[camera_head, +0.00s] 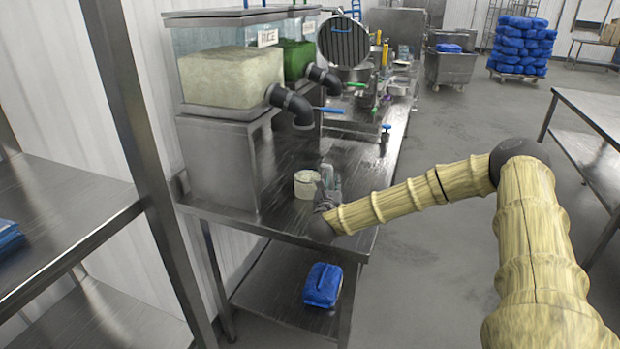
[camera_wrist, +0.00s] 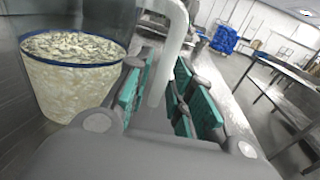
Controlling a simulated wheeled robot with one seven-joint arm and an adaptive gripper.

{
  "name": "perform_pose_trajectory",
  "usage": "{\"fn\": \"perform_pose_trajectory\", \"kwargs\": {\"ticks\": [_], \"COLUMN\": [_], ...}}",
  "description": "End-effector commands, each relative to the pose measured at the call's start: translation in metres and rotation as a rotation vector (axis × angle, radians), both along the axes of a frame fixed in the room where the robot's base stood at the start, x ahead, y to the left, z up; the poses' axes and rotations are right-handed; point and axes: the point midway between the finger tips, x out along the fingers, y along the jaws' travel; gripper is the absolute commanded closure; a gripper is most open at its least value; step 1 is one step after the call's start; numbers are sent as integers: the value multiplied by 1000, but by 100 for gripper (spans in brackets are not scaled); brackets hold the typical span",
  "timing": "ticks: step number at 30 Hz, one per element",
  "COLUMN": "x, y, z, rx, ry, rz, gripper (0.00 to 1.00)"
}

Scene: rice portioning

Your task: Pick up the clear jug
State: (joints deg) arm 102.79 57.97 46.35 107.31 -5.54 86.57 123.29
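The clear jug (camera_wrist: 76,88) fills the left of the wrist view, with pale rice in it up to a blue ring. In the head view the jug (camera_head: 305,185) stands upright on the steel table beside my gripper (camera_head: 325,196). A pale handle (camera_wrist: 174,42) curves down beside the jug in the wrist view. My gripper (camera_wrist: 160,95) has its green-padded fingers apart, one on each side of the handle. A gap shows between the pads and the handle.
The steel table (camera_head: 268,222) also bears a rice dispenser (camera_head: 230,75) with a black spout (camera_head: 290,105) behind the jug. Another clear item (camera_head: 328,174) stands close by my gripper. A blue packet (camera_head: 322,285) lies on the lower shelf.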

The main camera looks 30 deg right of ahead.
Motion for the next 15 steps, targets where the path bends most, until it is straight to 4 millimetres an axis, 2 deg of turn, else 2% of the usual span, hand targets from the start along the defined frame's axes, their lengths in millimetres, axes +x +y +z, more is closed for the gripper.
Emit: {"fn": "perform_pose_trajectory", "kwargs": {"ticks": [4,8,15], "x": [0,0,0], "y": [0,0,0], "z": [0,0,1], "rx": [0,0,0], "ry": [0,0,-2], "rz": [0,0,0], "gripper": [77,100,100]}}
